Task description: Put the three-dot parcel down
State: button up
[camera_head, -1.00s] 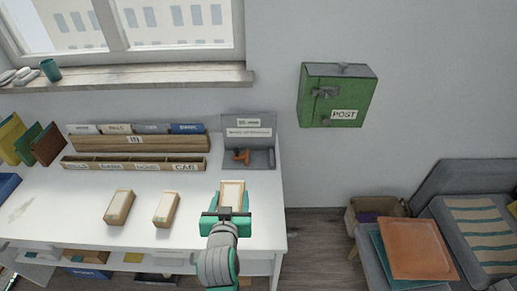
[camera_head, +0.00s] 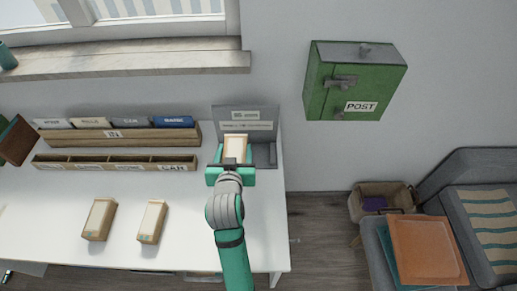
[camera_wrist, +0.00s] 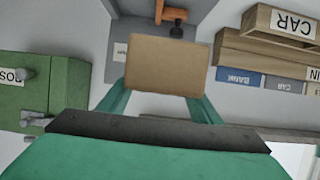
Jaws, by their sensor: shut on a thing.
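My gripper (camera_head: 232,166) is shut on a small tan parcel (camera_head: 236,146) with a pale top. In the head view it holds the parcel in front of the grey stand (camera_head: 246,114) at the back right of the desk. In the wrist view the parcel (camera_wrist: 164,66) shows a plain brown face between my two green fingers, with the grey stand (camera_wrist: 196,8) beyond it. I cannot make out dots on the held parcel. Two similar parcels, a left one (camera_head: 99,219) and a right one (camera_head: 151,222), rest on the white desk (camera_head: 190,206).
Wooden file racks (camera_head: 116,163) with labelled cards stand left of the stand. A green POST box (camera_head: 345,86) hangs on the wall to the right. A grey seat (camera_head: 465,205) and a basket (camera_head: 365,204) are at the right. The desk's right front is clear.

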jog(key=w+d+f, duration=0.2)
jog(key=w+f, duration=0.1)
jog(key=w+d+f, duration=0.2)
jog(key=w+f, duration=0.1)
jog(key=w+d+f, duration=0.3)
jog(key=shift+w, duration=0.3)
jog(key=shift+f, duration=1.6)
jog(key=shift+f, duration=0.1)
jog(key=o, duration=1.2)
